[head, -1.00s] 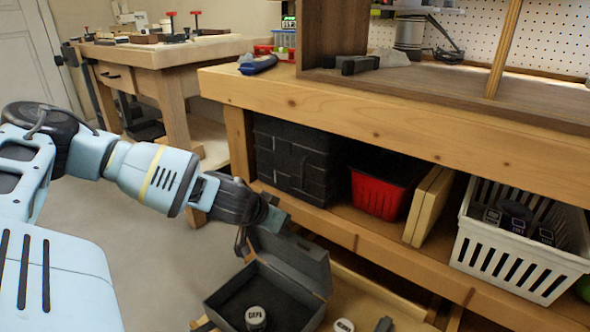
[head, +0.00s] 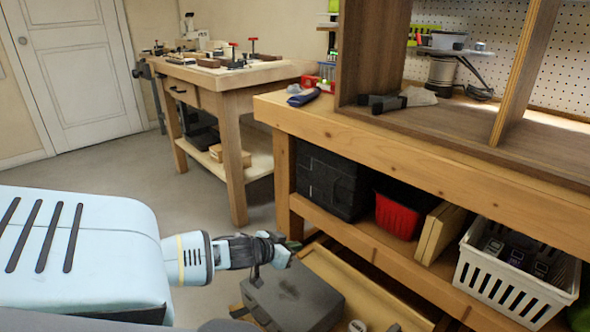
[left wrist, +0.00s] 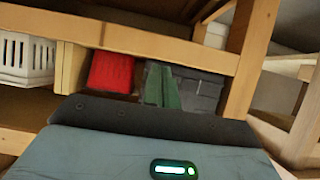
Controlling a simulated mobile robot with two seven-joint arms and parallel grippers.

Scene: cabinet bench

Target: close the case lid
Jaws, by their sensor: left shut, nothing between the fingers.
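The dark grey case (head: 292,300) stands low in front of the bench in the head view. Its lid lies down over the box, and the inside no longer shows. Whether the lid sits fully flush, I cannot tell. My left gripper (head: 288,248) is shut and empty, just above the far edge of the case. In the left wrist view its greenish fingers (left wrist: 162,86) show close together, pointing toward the shelf. My right gripper is not in view.
The case is on a light wooden surface (head: 375,297) below the bench (head: 420,150). The lower shelf holds a black bin (head: 325,180), a red bin (head: 397,215), wooden boards (head: 440,232) and a white basket (head: 510,285). Open floor (head: 235,240) lies to the left.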

